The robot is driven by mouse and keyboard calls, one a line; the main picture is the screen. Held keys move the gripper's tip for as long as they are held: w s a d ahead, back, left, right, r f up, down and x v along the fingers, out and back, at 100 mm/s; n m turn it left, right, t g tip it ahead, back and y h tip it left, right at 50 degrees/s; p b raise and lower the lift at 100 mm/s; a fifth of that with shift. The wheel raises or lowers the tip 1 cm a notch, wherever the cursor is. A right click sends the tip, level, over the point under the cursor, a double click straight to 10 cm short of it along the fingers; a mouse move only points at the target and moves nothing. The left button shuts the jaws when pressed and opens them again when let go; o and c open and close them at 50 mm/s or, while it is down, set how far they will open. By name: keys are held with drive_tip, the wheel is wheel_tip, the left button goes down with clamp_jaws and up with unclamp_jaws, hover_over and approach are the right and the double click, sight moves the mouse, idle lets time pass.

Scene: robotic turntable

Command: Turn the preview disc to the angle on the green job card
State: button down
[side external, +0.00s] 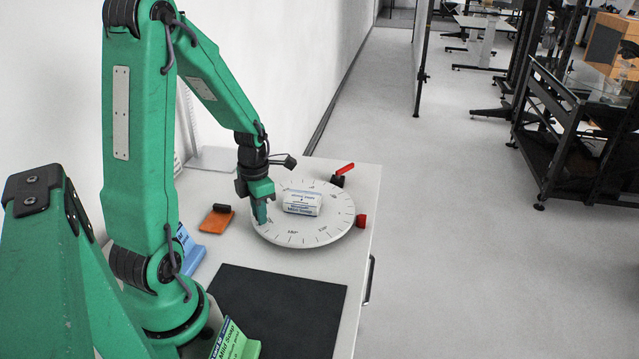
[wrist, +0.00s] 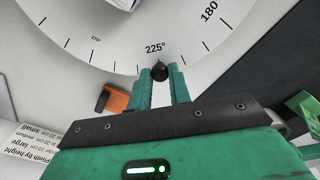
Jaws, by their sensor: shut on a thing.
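The preview disc (side external: 275,230) is a white round plate with angle marks on the table. A white soap pack (side external: 302,203) lies on it. My gripper (side external: 262,212) is at the disc's left edge in the side view. In the wrist view its fingers (wrist: 161,84) are shut on a small black knob (wrist: 160,71) at the rim by the 225° mark. The green job card (side external: 235,343) stands at the table's near side, partly cut off; its angle is not readable.
A dark mat (side external: 277,308) lies bare in front.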

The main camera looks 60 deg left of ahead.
drive_tip(key=c, duration=1.3)
unclamp_jaws()
drive_tip(key=shift+r, duration=0.15)
drive_tip(key=shift+r, duration=3.8)
drive_tip(key=s+d+r+m+t, duration=0.1)
drive_tip(key=d+r+m, duration=0.3)
drive_tip(key=m, duration=0.8)
drive_tip(key=s+d+r+m+t, duration=0.1)
drive_tip(key=d+r+m, duration=0.3)
drive_tip(key=d+m, duration=0.4)
drive_tip(key=s+d+r+m+t, duration=0.1)
drive_tip(key=d+r+m+t, duration=0.2)
drive_tip(key=m, duration=1.3)
drive_tip(key=d+r, duration=0.1)
drive_tip(key=d, duration=0.2)
drive_tip(key=shift+s+d+t, duration=0.2)
drive_tip(key=shift+d+t, duration=0.1)
drive_tip(key=shift+d, duration=0.05)
